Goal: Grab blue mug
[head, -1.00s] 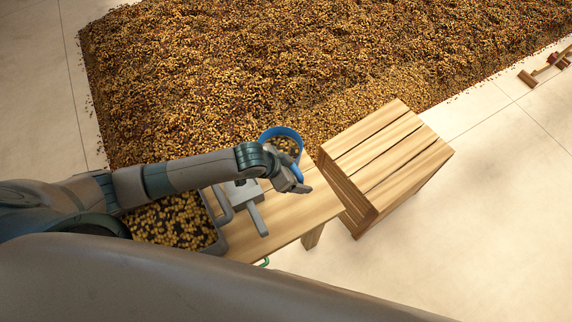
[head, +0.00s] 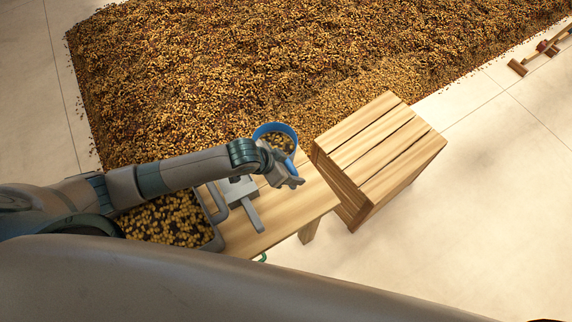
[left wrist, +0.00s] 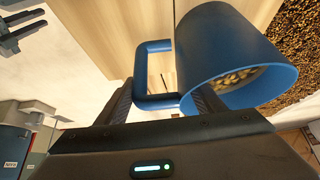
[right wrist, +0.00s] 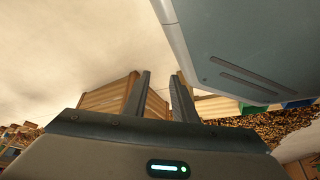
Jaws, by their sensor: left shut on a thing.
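The blue mug (head: 291,136) stands out past the far edge of the wooden bench in the head view, with beans inside. In the left wrist view the mug (left wrist: 215,45) is tilted, its open mouth facing down and right, and its handle (left wrist: 140,75) sits between my fingers. My left gripper (head: 290,178) is shut on the mug at its handle; it also shows in the left wrist view (left wrist: 160,100). I cannot tell whether the mug touches the bench. My right gripper (right wrist: 162,90) shows only in its own wrist view, with an empty gap between its fingers.
A wooden bench (head: 305,200) carries a grey metal device (head: 240,192) and a dark tray (head: 215,240) of beans. A slatted wooden crate (head: 380,150) stands close to its right. A large bed of beans (head: 250,70) lies behind.

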